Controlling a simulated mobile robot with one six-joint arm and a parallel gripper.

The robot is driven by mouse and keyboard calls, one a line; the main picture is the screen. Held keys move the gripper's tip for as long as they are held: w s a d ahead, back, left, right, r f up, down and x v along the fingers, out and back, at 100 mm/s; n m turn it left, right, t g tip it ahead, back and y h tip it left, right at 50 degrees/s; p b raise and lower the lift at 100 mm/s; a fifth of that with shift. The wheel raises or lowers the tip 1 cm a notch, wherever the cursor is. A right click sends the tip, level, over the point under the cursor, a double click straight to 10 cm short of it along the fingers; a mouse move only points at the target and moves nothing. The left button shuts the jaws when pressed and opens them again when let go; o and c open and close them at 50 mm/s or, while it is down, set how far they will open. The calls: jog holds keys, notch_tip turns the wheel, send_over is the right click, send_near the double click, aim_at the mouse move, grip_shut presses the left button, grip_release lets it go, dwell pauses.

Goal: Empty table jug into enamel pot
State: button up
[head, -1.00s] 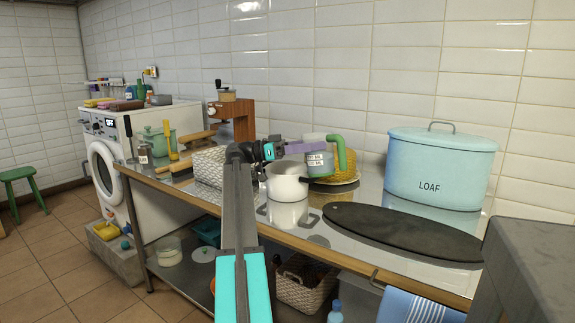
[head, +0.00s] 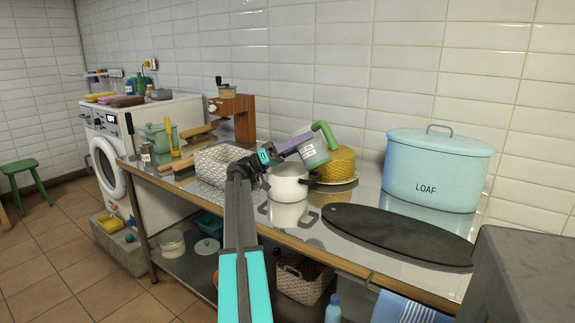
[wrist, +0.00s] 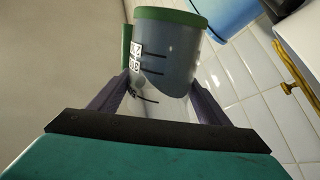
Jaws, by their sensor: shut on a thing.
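The white enamel pot (head: 287,187) with dark handles stands upright on the counter, below the jug and my gripper.
A white woven basket (head: 212,166) is left of the pot. A dark oval board (head: 400,235) and a blue LOAF bin (head: 437,172) are to the right. A wooden grinder (head: 236,112) stands at the back.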

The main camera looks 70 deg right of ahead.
aim_at(302, 129)
jog(key=shift+w+d+r+n+g+h+p, duration=0.15)
jog(key=shift+r+n+h+p, duration=0.2)
jog(key=shift+n+h+p, duration=0.4)
jog(key=shift+w+r+n+g+h+p, duration=0.15)
jog(key=shift+r+n+h+p, duration=0.15)
jog(key=shift+n+p, duration=0.5)
jog(key=shift+r+n+h+p, duration=0.4)
jog(key=shift+n+h+p, duration=0.45)
jog(key=shift+p, duration=0.65)
jog(key=shift+w+d+r+n+p, duration=0.1)
jog(key=shift+w+r+n+p, duration=0.05)
jog(key=shift+n+p, duration=0.15)
jog(key=shift+w+d+r+n+t+h+p, duration=0.1)
jog(key=shift+r+n+t+h+p, duration=0.15)
jog(key=shift+r+n+h+p, duration=0.5)
jog(key=shift+r+n+t+h+p, duration=0.25)
jog(key=shift+n+h+p, duration=0.25)
jog(key=shift+p, duration=0.5)
jog(key=shift+w+d+f+n+t+h+p, duration=0.15)
jog(key=shift+n+t+h+p, duration=0.1)
jog(key=shift+n+h+p, duration=0.3)
jog(key=shift+a+f+n+t+h+p, duration=0.15)
jog(key=shift+n+t+h+p, duration=0.2)
jog(key=shift+n+p, duration=0.25)
jog(key=shift+w+d+f+n+t+h+p, duration=0.1)
jog(key=shift+d+f+n+t+h+p, duration=0.1)
jog(key=shift+n+h+p, duration=0.35)
